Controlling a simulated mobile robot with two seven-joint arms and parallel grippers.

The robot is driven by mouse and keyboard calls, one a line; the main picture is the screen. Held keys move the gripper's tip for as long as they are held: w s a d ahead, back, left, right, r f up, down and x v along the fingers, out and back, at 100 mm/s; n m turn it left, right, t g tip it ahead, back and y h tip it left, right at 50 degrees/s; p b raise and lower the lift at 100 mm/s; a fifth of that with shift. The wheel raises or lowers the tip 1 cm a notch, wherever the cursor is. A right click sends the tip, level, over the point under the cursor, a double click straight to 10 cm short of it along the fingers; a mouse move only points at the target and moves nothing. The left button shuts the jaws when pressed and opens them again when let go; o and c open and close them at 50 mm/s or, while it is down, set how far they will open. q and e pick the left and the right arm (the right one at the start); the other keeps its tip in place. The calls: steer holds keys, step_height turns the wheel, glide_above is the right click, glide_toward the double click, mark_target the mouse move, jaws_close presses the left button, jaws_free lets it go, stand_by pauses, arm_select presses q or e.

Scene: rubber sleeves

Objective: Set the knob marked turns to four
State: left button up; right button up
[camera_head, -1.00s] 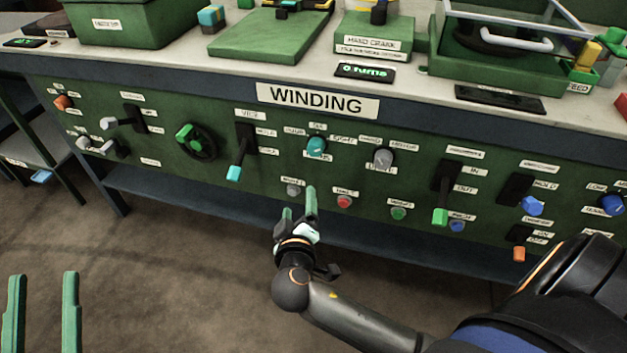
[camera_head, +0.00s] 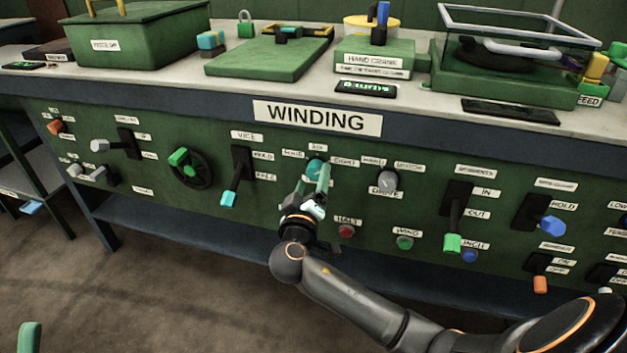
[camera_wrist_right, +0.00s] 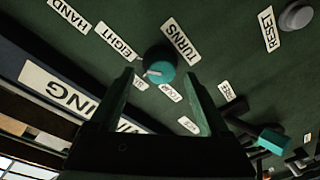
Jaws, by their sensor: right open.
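The teal round turns knob (camera_head: 316,168) is on the green front panel below the WINDING sign, partly hidden by my right gripper. In the right wrist view the knob (camera_wrist_right: 160,66) shows with a pale pointer line toward the left. The TURNS label (camera_wrist_right: 180,41) and the EIGHT label (camera_wrist_right: 117,40) are beside it; smaller labels on its other side are hard to read. My right gripper (camera_head: 312,182) is open and empty, its fingertips on either side of the knob's line; contact cannot be told. One finger of my left gripper (camera_head: 28,337) shows at the bottom left edge.
A grey knob (camera_head: 386,180) is right of the turns knob, and a teal-tipped lever (camera_head: 230,196) is left. A red button (camera_head: 346,231) and a green button (camera_head: 404,242) are lower right. A small display (camera_head: 366,88) lies on the bench top above. The floor in front is clear.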

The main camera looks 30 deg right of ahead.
steer(key=shift+x, duration=1.05)
jaws_close()
